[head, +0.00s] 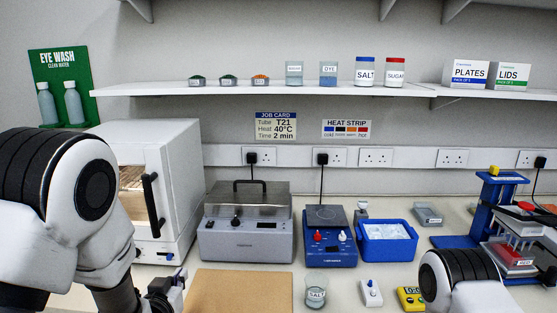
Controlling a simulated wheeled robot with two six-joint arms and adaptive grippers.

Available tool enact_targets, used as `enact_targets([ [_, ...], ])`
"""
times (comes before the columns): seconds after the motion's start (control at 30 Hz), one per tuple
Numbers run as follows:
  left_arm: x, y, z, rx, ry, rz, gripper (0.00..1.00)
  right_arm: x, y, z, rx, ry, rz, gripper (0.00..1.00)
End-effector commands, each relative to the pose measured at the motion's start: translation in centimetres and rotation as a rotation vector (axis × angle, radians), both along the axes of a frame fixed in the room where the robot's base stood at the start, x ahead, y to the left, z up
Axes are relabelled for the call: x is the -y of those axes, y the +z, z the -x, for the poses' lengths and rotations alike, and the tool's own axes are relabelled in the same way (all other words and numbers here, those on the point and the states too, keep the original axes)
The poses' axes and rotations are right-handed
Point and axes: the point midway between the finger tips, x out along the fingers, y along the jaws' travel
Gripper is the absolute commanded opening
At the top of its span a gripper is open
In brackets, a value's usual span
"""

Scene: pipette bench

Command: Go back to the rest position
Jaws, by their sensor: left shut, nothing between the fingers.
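My left arm comes in from the left edge and bends down in front of the white oven (172,190). My left gripper (176,283) is low in the picture, left of the tan board (238,291). It is shut and empty, and the frame's bottom edge cuts it off. Part of my right arm shows at the lower right. My right gripper is not in view.
A grey water bath (245,241), a blue hotplate (331,255) and a blue ice box (388,254) stand along the bench. A blue stand (493,205) is at the right.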

Motion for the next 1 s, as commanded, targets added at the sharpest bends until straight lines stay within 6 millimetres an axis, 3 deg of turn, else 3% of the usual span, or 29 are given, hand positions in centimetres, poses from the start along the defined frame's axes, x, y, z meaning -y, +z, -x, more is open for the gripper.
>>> enact_targets([
  [0.17,-0.7,-5.7,1.9,-0.114,0.016,0.013,0.0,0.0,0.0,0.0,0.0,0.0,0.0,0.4],
  [0.37,-1.7,-14.1,6.4,-0.319,0.041,0.026,0.0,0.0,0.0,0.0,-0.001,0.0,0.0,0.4],
  [0.47,-2.3,-19.6,10.7,-0.484,0.057,0.03,0.0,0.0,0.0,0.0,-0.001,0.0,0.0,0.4],
  [0.63,-3.4,-28.6,22.6,-0.875,0.083,0.032,0.0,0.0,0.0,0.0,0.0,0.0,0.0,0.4],
  [0.7,-3.6,-30.6,27.6,-1.03,0.083,0.03,0.0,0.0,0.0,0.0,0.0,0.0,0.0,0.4],
  [0.8,-3.5,-31.3,32.7,-1.21,0.07,0.025,0.0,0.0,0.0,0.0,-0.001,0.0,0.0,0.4],
  [0.9,-3.3,-31.1,35.1,-1.316,0.045,0.012,0.0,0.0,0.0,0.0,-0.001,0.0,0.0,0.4],
  [1.0,-3.3,-31.1,35.5,-1.335,0.037,0.005,0.0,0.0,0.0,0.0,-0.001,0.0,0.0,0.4],
])
